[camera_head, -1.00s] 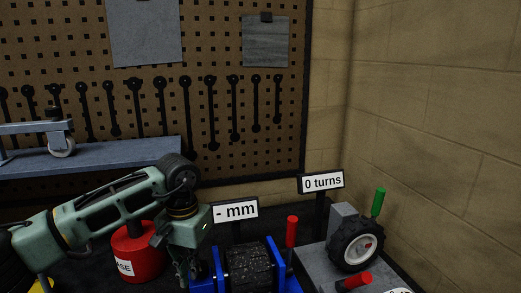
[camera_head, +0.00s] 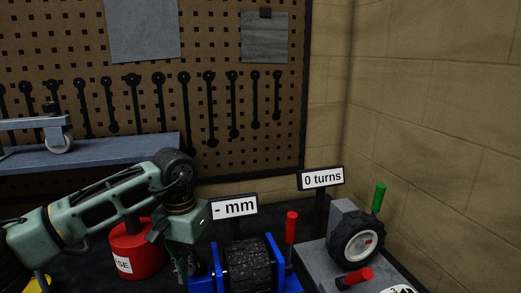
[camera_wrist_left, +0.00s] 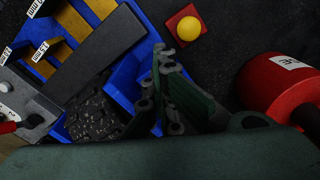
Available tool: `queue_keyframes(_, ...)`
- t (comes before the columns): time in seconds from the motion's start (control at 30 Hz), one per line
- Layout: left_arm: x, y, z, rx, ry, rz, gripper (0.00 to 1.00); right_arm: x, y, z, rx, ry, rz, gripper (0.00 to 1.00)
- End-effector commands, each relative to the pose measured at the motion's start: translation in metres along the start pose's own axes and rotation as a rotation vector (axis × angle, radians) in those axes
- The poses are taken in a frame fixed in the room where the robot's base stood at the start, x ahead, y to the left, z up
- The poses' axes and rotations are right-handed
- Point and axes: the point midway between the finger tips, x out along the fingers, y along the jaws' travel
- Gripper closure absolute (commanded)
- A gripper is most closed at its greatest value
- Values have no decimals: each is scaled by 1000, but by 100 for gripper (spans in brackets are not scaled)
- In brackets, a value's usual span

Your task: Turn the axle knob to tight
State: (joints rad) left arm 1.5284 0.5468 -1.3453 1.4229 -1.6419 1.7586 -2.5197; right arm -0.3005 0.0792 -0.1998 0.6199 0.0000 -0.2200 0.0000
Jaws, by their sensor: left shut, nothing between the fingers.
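A black-tyred wheel (camera_head: 357,243) with a white rim and a small red mark at its hub stands on a grey block at the right, beside a sign (camera_head: 321,179) reading "0 turns". I cannot tell for sure which part is the axle knob. A red handle (camera_head: 355,277) lies in front of the wheel, and a green one (camera_head: 379,198) stands behind it. My left gripper (camera_head: 184,270) points down, left of the blue frame and well apart from the wheel. In the left wrist view its fingers (camera_wrist_left: 166,90) are together and empty. My right gripper is not in view.
A blue frame (camera_head: 293,281) holds a black treaded roller (camera_head: 247,265), with an upright red handle (camera_head: 291,227) beside it. A red can (camera_head: 146,261) stands close behind my left gripper. A yellow button (camera_wrist_left: 188,28) sits on a red plate. A brick wall bounds the right.

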Motion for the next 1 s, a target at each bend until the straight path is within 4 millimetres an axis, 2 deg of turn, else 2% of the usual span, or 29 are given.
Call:
queue_keyframes(0.03,9,1,5,3,-15,-1,100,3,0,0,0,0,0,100)
queue_keyframes(0.17,7,1,8,3,-17,-1,100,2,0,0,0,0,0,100)
queue_keyframes(0.33,-7,0,8,3,-20,-2,100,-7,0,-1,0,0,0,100)
queue_keyframes(0.7,-55,0,6,2,-12,-1,100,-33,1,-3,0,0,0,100)
queue_keyframes(1.0,-58,0,6,1,-10,-1,100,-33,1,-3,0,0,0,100)
